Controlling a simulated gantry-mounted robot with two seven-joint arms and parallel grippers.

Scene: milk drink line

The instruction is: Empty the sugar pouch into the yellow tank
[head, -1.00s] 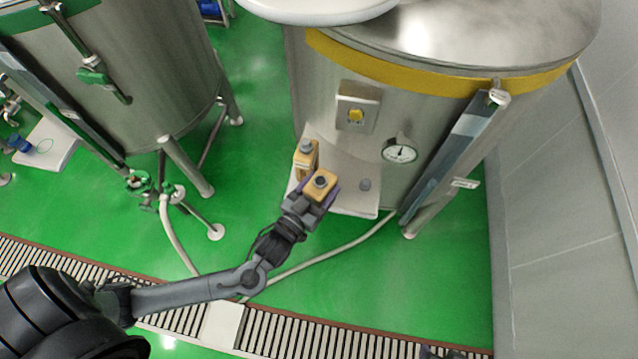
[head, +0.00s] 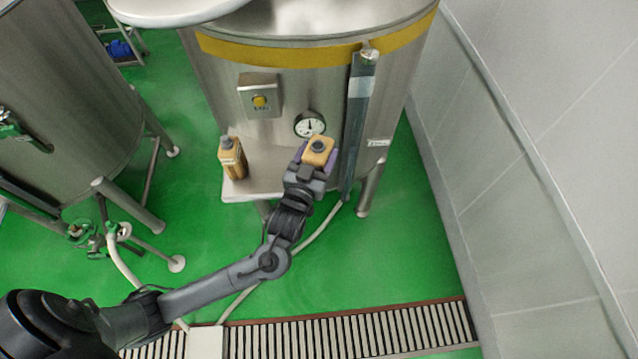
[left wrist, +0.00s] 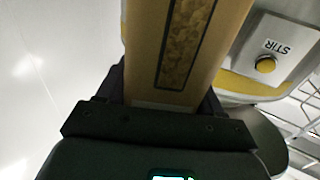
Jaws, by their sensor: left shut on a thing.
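The yellow tank is the steel tank with a yellow band (head: 285,55) at the top centre of the head view. My left gripper (head: 312,165) is shut on a tan pouch (head: 319,152) with a dark cap, held upright in front of the tank below its gauge. In the left wrist view the pouch (left wrist: 150,50) rises between the fingers and shows a strip of brown, grainy contents. I cannot read which pouch it is. A second tan pouch (head: 233,160) with a grey cap stands on the tank's shelf (head: 255,188). My right gripper is not in view.
A yellow button on a box (head: 260,100) and a round gauge (head: 309,124) sit on the tank front. A dark upright strip (head: 357,130) runs down its right side. A white round lid (head: 175,8) is at the top. Another steel tank (head: 60,90) stands left.

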